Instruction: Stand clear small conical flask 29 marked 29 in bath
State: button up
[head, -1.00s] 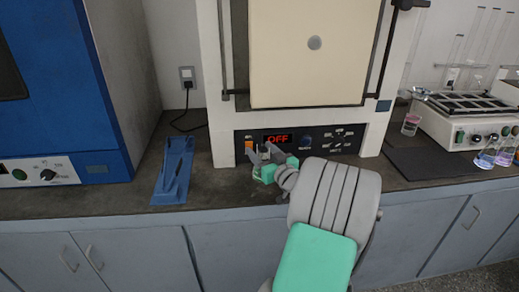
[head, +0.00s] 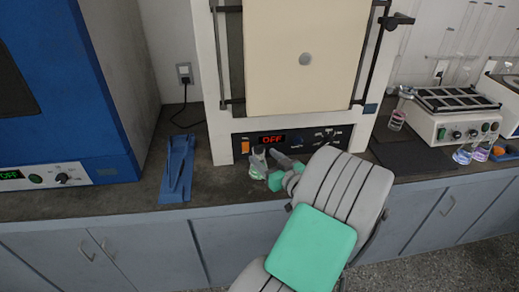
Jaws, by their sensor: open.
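My gripper (head: 268,160) is low over the bench in front of the furnace-like box, with its jaws open. A small clear glass vessel (head: 257,164), which looks like a conical flask with some greenish colour at its base, is at the fingertips. Whether it stands between the fingers or just beside them cannot be told. No number can be read on it. At the right stands a white bench unit (head: 481,121) with a dark grid top, which may be the bath.
A flask with pink liquid (head: 397,121) stands left of the white unit. Flasks with purple (head: 462,155) and pinkish (head: 481,154) liquid stand in front of it. A blue stand (head: 177,171) is at left. A dark mat (head: 407,154) lies clear.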

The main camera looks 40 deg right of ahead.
aim_at(262, 155)
jog(key=f, duration=0.1)
jog(key=d+f, duration=0.1)
jog(key=d+g, duration=0.1)
jog(key=shift+w+f, duration=0.25)
jog(key=shift+f, duration=0.15)
jog(key=p+x, duration=0.1)
jog(key=x, duration=0.6)
jog(key=shift+r, duration=0.1)
grip_shut()
jog(key=shift+d, duration=0.1)
dwell(0.5)
